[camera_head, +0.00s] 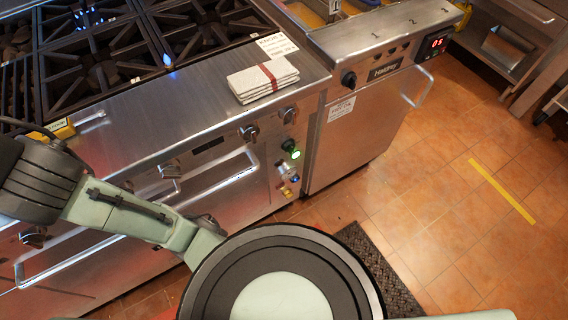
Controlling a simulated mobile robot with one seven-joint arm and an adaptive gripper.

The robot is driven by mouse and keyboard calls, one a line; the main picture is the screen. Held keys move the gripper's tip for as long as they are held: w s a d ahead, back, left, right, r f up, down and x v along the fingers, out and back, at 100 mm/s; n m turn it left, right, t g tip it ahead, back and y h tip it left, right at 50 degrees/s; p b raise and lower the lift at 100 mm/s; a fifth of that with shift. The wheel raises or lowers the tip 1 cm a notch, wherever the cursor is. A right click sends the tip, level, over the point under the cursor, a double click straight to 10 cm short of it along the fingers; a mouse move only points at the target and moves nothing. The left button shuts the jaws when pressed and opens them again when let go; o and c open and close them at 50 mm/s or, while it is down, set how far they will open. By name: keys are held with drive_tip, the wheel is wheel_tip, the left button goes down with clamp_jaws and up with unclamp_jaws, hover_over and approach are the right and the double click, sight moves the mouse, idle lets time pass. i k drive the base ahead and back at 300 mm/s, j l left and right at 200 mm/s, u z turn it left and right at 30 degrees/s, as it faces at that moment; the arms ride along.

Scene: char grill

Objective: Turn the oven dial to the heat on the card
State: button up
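A white card with print (278,45) lies on the steel top by the range's right edge; its text is too small to read. The range front (215,180) carries several knobs: one right of centre (249,132), one at the right end (288,114), one near the middle (170,170) and one at far left (32,236). I cannot tell which is the oven dial or read its marks. My arm crosses the lower left and hides part of the front. My gripper is not visible.
A folded cloth with a red band (264,79) lies on the steel top. Oven handles (215,182) stick out from the front. A green lamp (291,149) glows. The fryer (365,120) stands to the right. The tiled floor at right (450,210) is clear.

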sight(289, 146)
drive_tip(key=k+l, duration=0.25)
drive_tip(key=l, duration=0.15)
drive_tip(key=k+l+z, duration=0.1)
drive_tip(key=l, duration=0.3)
drive_tip(key=k+l, duration=0.35)
